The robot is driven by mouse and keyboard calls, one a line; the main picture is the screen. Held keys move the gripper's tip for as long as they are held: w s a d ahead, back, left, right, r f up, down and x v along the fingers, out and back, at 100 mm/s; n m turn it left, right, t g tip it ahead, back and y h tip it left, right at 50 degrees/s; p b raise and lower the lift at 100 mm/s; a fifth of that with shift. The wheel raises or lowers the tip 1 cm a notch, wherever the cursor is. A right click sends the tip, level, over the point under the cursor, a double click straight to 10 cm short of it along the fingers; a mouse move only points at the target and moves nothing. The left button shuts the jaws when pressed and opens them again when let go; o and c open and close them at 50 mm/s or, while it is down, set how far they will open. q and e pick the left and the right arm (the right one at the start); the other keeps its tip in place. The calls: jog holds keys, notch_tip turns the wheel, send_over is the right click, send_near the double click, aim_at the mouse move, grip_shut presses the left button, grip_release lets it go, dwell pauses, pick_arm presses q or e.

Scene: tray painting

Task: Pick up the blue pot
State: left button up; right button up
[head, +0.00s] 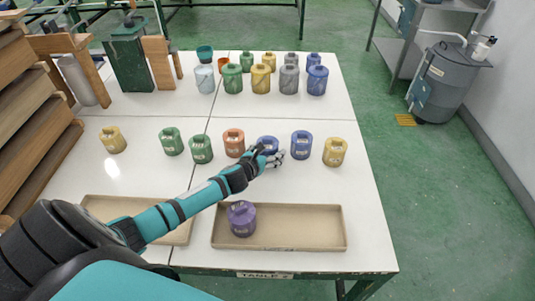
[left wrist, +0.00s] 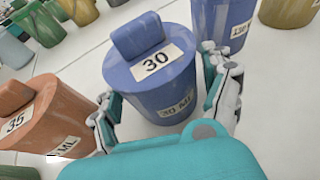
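A blue pot (head: 267,142) stands in the middle row on the white table, partly hidden by my left gripper (head: 272,158). In the left wrist view the blue pot (left wrist: 150,62) has a block-shaped lid handle and a label reading 30. My left gripper (left wrist: 168,108) is open, with one finger on each side of the pot's lower body; I cannot tell whether either finger touches it. A second blue pot (head: 301,146) stands just to the right, and it also shows in the left wrist view (left wrist: 222,22). My right gripper is not in view.
An orange pot (head: 234,143) stands close on the left, and a yellow pot (head: 335,152) farther right. A beige tray (head: 300,228) at the front holds a purple pot (head: 241,218). Another beige tray (head: 110,208) lies left. Several pots stand in the back row.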

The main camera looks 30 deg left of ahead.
aim_at(267, 138)
pick_arm(q)
jog(key=c, duration=1.3)
jog(key=shift+o, duration=0.2)
notch_tip(267, 138, up, 9)
jog(key=shift+r+p, duration=0.15)
jog(key=shift+p, duration=0.55)
notch_tip(267, 138, up, 3)
jog(key=shift+p, duration=1.15)
notch_tip(267, 138, up, 8)
jog(key=p, duration=0.8)
jog(key=shift+p, duration=0.35)
